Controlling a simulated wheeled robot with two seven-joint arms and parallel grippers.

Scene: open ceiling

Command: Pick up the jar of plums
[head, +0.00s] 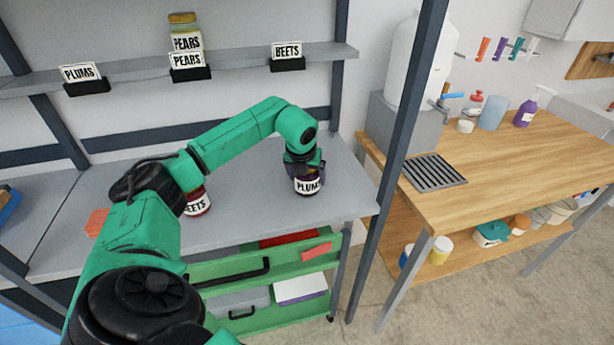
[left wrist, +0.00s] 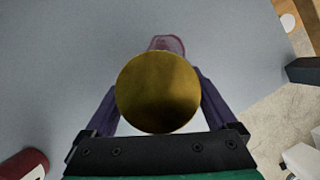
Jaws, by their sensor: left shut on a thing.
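The jar of plums (head: 307,187) stands upright on the grey counter, near its right end, with its "PLUMS" label facing the camera. My left gripper (head: 305,166) comes down on it from above and is shut around its upper part. In the left wrist view the jar's round gold lid (left wrist: 158,92) sits between the two purple-dark fingers of the gripper (left wrist: 157,108). The gripper hides the lid in the head view. Whether the jar is clear of the counter, I cannot tell. My right gripper is not in view.
A beets jar (head: 198,203) stands left on the counter, partly behind my arm. The shelf above (head: 130,72) bears a pears jar (head: 184,42) and label holders for plums, pears and beets. A dark upright post (head: 400,140) rises to the right, before the wooden table (head: 500,165).

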